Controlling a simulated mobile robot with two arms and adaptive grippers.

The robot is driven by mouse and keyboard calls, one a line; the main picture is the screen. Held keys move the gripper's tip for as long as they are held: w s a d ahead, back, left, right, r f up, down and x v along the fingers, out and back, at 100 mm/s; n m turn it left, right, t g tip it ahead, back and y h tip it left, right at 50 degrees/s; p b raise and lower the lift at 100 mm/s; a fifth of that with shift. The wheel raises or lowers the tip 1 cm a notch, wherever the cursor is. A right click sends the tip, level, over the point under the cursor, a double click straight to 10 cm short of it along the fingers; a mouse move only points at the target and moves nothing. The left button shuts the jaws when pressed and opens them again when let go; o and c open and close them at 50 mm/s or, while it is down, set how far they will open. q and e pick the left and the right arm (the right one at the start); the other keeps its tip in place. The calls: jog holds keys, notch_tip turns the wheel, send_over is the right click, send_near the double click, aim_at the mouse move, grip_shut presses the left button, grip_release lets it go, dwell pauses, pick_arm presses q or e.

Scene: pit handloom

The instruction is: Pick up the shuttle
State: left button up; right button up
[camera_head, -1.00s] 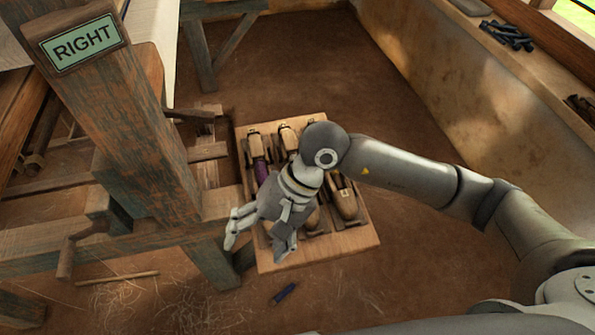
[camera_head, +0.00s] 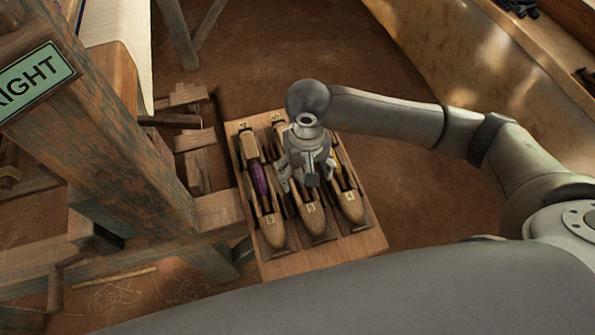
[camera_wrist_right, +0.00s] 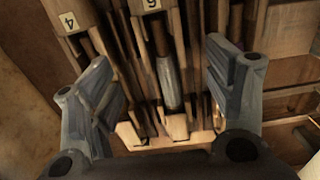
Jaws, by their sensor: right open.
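Three wooden shuttles lie side by side in a wooden tray (camera_head: 325,261) on the floor. The left shuttle (camera_head: 272,230) holds a purple bobbin. The middle shuttle (camera_head: 313,218) is partly hidden under my right gripper (camera_head: 306,183). The right shuttle (camera_head: 350,206) lies beside it. My right gripper is open and empty, pointing down above the middle shuttle. In the right wrist view its fingers (camera_wrist_right: 160,75) stand wide on either side of a shuttle with a pale grey bobbin (camera_wrist_right: 168,82). How high they are above it I cannot tell. My left gripper is not in view.
A thick loom post (camera_head: 120,150) with a green RIGHT sign (camera_head: 35,80) stands left of the tray, with a beam (camera_head: 215,212) reaching close to it. A plastered ledge (camera_head: 480,70) runs along the right. The floor behind the tray is clear.

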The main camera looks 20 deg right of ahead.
aim_at(302, 186)
jog(key=shift+f, duration=0.75)
jog(key=shift+w+f, duration=0.15)
jog(key=shift+f, duration=0.2)
jog(key=f, duration=0.1)
jog(key=f+p, duration=0.1)
jog(key=f, duration=0.1)
jog(key=shift+w+a+f, duration=0.1)
jog(key=shift+w+f, duration=0.1)
jog(key=shift+f, duration=0.05)
jog(key=shift+f+p, duration=0.3)
jog(key=shift+f, duration=0.2)
jog(key=c, duration=0.4)
jog(key=shift+w, duration=0.1)
jog(key=c, duration=0.9)
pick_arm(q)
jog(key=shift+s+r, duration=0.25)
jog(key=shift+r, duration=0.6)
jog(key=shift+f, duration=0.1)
pick_arm(e)
jog(key=shift+r, duration=0.2)
